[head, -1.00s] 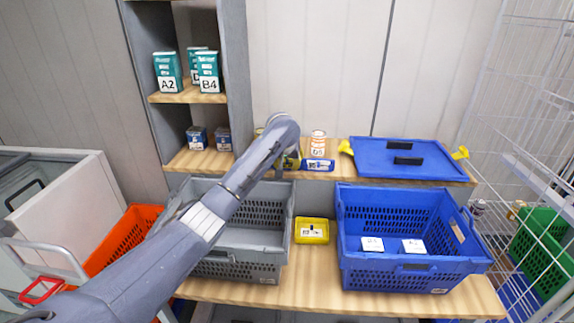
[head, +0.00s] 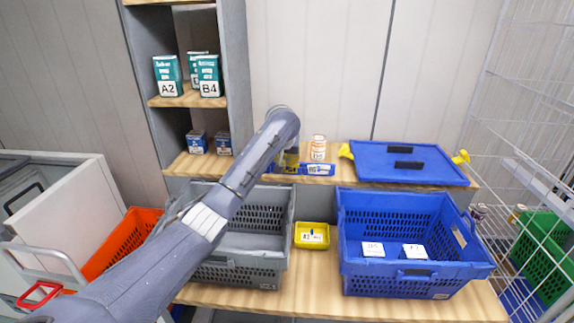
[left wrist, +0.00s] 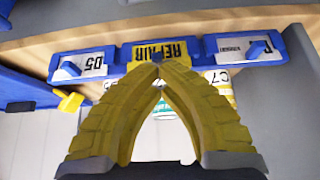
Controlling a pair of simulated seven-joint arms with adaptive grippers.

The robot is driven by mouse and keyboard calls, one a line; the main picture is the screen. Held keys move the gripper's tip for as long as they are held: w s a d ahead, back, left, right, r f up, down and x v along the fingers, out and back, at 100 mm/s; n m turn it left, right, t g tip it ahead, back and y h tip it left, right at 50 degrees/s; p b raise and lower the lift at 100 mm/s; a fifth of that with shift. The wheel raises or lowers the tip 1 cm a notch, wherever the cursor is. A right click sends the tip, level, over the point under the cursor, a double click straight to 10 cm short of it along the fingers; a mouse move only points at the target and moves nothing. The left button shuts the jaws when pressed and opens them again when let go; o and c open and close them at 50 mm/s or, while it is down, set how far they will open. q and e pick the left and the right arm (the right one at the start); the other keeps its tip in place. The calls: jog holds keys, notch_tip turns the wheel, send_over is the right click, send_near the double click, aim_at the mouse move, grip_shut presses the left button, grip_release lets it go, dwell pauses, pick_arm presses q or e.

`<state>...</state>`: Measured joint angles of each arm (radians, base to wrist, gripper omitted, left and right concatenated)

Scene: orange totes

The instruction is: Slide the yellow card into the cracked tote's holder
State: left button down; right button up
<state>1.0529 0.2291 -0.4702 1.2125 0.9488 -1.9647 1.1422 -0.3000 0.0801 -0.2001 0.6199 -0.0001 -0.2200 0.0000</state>
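The yellow card (left wrist: 160,50) reads "REPAIR", upside down in the left wrist view, between white cards in a blue holder strip (left wrist: 110,58) on the shelf edge. My left gripper (left wrist: 158,66) has its yellow fingertips together at the card's middle and appears shut on it; the contact point is hidden. In the head view the left gripper (head: 291,160) is at the shelf edge, partly behind my arm. An orange tote (head: 128,238) stands at the left, partly behind my arm. I see no clear crack on any tote. My right gripper is not in view.
A grey tote (head: 268,258) and a blue tote (head: 392,280) with white-topped boxes stand on the bench. A yellow tray (head: 312,243) sits between them. A blue lid (head: 410,161) and a can (head: 318,147) are on the shelf. A wire cage (head: 520,160) borders the right.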

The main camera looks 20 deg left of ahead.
pick_arm(q)
jog(key=shift+s+d+r, duration=0.1)
jog(key=shift+s+r, duration=0.05)
jog(key=shift+r, duration=0.9)
jog(key=c, duration=1.7)
grip_release()
